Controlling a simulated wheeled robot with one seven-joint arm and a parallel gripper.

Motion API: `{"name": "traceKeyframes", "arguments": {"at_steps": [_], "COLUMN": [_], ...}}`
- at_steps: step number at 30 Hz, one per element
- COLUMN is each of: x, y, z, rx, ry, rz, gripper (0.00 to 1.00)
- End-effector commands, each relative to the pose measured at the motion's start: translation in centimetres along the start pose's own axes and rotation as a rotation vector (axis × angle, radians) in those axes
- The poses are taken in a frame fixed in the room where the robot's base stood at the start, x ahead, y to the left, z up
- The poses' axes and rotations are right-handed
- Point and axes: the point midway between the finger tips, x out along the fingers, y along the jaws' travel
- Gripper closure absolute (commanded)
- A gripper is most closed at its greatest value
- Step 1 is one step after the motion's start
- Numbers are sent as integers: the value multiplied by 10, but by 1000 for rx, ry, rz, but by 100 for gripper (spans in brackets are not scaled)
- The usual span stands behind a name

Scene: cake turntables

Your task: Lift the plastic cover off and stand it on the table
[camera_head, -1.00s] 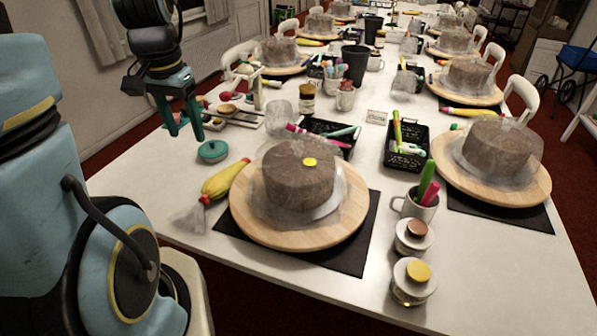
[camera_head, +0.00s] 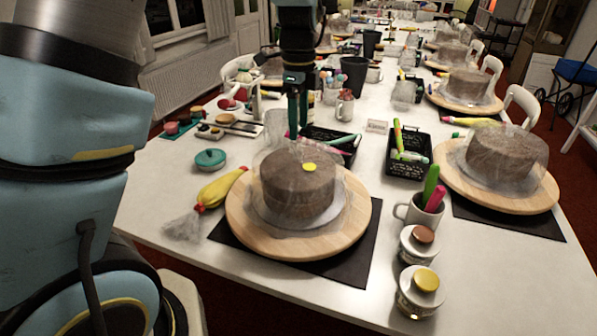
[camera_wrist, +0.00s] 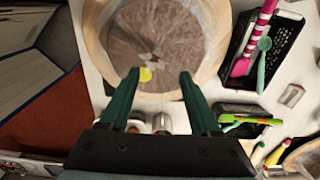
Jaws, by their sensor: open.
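A clear plastic cover (camera_head: 335,188) with a yellow knob (camera_head: 309,167) stands over a brown cake (camera_head: 297,195) on the nearest round wooden turntable (camera_head: 250,229). In the head view my gripper (camera_head: 297,128) hangs over the back edge of that cake, fingers pointing down. In the wrist view my gripper (camera_wrist: 160,80) is open and empty, with the knob (camera_wrist: 145,75) lying between its two green fingers in the picture, nearer the left one. The fingers look above the cover, not touching it. The cover's lower edge is hard to make out.
A yellow piping bag (camera_head: 219,190) and a teal lidded pot (camera_head: 210,159) lie left of the turntable. A mug with markers (camera_head: 415,211) and two jars (camera_head: 418,290) stand at its right. Black baskets (camera_head: 404,165) are behind. Bare white table shows at the front right (camera_head: 480,285).

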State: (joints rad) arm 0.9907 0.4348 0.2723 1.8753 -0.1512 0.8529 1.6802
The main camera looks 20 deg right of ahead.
Motion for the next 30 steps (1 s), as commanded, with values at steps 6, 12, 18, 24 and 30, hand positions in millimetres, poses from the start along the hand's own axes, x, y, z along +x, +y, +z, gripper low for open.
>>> {"name": "traceKeyframes", "arguments": {"at_steps": [6,12,18,24,30], "x": [14,44,60,60,60], "y": [3,9,8,8,8], "z": [-1,-3,-3,-3,-3], "rx": [0,-2,-2,-2,-2], "ry": [-1,-1,1,1,1], "rz": [2,3,-1,-2,-2], "gripper": [37,37,37,37,59]}}
